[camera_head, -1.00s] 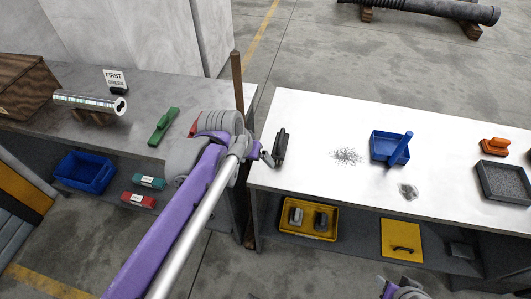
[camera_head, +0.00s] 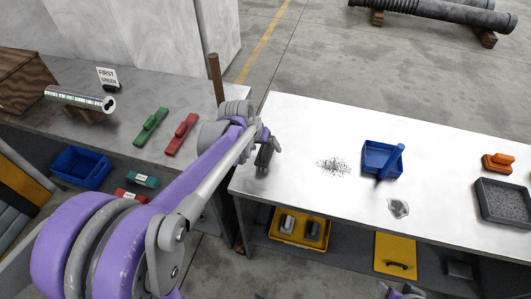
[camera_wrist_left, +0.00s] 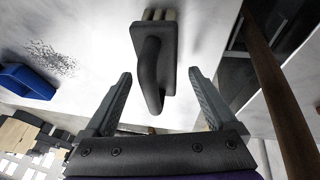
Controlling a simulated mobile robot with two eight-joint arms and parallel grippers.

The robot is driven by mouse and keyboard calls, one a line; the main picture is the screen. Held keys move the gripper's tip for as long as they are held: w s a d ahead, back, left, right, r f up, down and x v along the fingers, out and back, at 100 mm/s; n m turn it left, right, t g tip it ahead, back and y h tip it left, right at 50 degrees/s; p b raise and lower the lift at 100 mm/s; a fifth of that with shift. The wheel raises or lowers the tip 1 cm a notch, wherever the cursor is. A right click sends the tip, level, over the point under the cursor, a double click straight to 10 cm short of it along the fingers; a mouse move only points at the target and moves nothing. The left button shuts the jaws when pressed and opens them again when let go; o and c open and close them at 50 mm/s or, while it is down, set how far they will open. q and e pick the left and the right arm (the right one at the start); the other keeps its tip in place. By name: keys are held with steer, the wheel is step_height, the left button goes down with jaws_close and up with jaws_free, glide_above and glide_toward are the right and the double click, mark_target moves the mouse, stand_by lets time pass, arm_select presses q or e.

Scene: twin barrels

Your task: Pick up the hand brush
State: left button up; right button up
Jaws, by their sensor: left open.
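The hand brush (camera_head: 264,157) is dark grey and lies near the left end of the white tabletop, partly covered by my left gripper (camera_head: 274,145) in the head view. In the left wrist view the brush (camera_wrist_left: 155,55) shows its dark block, looped handle and pale bristles at the top. Its handle points down between the two fingers. My left gripper (camera_wrist_left: 160,98) is open and empty, and its fingers are apart from the handle on both sides. Only a bit of my right arm shows at the bottom of the head view; its gripper is not seen.
The white table (camera_head: 300,115) holds a pile of shavings (camera_head: 333,167), a blue dustpan (camera_head: 375,161), an orange tool (camera_head: 498,163) and a grey tray (camera_head: 485,207). A brown post (camera_head: 215,78) stands beside its left end. Green (camera_head: 150,127) and red (camera_head: 181,134) tools lie on the grey table.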

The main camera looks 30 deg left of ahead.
arm_select(q)
steer(key=shift+w+f, duration=0.3)
steer(key=shift+f, duration=0.25)
jaws_close()
step_height(320, 180, up, 10)
steer(key=shift+r+p, duration=0.1)
steer(key=shift+p, duration=0.35)
